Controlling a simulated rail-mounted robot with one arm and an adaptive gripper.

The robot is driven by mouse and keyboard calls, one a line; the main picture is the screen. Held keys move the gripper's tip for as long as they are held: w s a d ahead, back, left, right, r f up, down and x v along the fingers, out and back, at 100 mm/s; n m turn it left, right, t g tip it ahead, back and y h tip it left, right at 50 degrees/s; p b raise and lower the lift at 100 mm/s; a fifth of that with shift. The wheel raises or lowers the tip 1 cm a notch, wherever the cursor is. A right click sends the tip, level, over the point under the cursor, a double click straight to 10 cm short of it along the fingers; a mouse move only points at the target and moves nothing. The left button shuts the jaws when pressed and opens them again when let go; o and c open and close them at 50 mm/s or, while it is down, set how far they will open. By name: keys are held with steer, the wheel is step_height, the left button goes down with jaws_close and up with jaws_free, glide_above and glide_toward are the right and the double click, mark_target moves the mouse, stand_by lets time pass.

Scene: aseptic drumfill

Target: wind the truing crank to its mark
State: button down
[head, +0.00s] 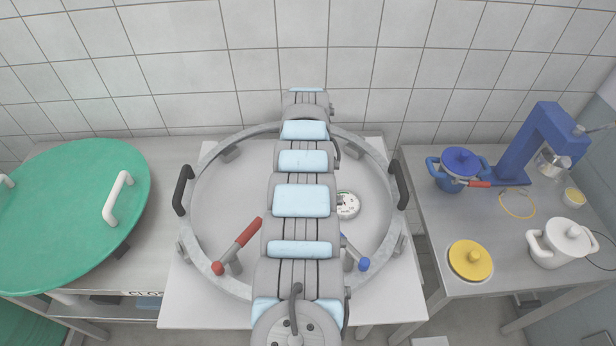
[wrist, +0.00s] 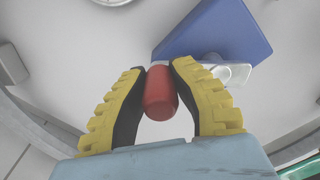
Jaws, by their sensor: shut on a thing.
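In the wrist view, my gripper (wrist: 167,68) has its two yellow-ribbed fingers on either side of a red cylindrical handle (wrist: 160,96) and is shut on it. This looks like the handle of the truing crank; its mark is not clear to see. A blue block (wrist: 215,38) and a pale translucent piece (wrist: 232,74) lie just beyond the handle. In the head view, my arm covers the middle of the large grey ring (head: 186,250) and hides my gripper and the held handle.
A green lid (head: 70,215) is at left. A blue pot (head: 460,175), yellow lid (head: 470,262) and white pot (head: 560,243) stand right.

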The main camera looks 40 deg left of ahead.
steer(key=shift+d+f, duration=0.1)
steer(key=c, duration=0.8)
jaws_free()
steer(key=shift+d, duration=0.1)
step_height(320, 180, up, 12)
steer(key=shift+r, duration=0.1)
steer(key=shift+w, duration=0.1)
